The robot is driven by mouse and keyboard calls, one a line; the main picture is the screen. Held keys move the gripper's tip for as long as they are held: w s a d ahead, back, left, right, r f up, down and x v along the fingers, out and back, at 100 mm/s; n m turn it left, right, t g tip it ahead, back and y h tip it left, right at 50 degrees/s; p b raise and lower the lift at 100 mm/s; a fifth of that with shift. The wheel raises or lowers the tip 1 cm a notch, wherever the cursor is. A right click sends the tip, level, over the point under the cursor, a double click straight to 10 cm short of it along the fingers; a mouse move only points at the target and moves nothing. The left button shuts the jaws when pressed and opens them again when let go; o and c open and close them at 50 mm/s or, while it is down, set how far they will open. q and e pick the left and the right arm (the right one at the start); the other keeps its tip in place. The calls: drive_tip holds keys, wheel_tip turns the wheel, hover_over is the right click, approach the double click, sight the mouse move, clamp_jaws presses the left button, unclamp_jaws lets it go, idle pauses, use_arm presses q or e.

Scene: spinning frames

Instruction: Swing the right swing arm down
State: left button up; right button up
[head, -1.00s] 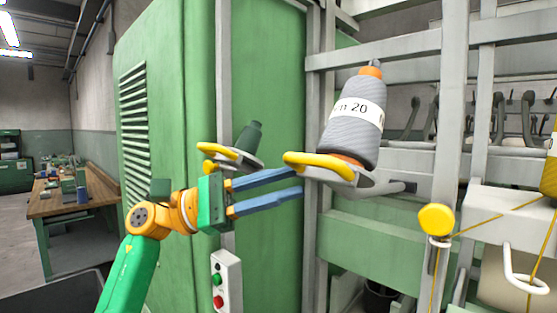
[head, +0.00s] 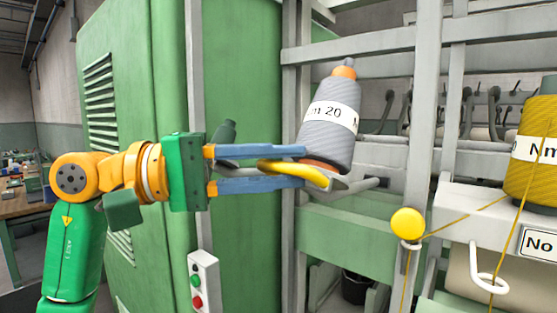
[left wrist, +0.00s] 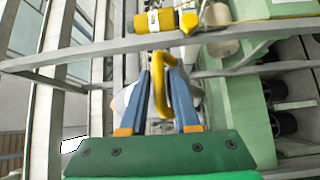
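The right swing arm (head: 345,184) is a grey arm with a yellow loop handle (head: 283,167). It carries a grey yarn cone (head: 325,142) with an orange top and a white "Nm 20" label, tilted slightly. My left gripper (head: 302,167) is open, with one blue finger above and one below the yellow handle. My right gripper is not in view.
A grey upright post (head: 424,130) and a yellow knob (head: 407,223) stand to the right, with a yellow yarn cone (head: 533,150) beyond. A button box (head: 203,280) is below my gripper.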

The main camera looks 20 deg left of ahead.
use_arm(q)
drive_tip(key=shift+s, duration=0.1)
drive_tip(key=shift+c, duration=0.2)
drive_tip(key=shift+a, duration=0.1)
clamp_jaws()
idle(0.9)
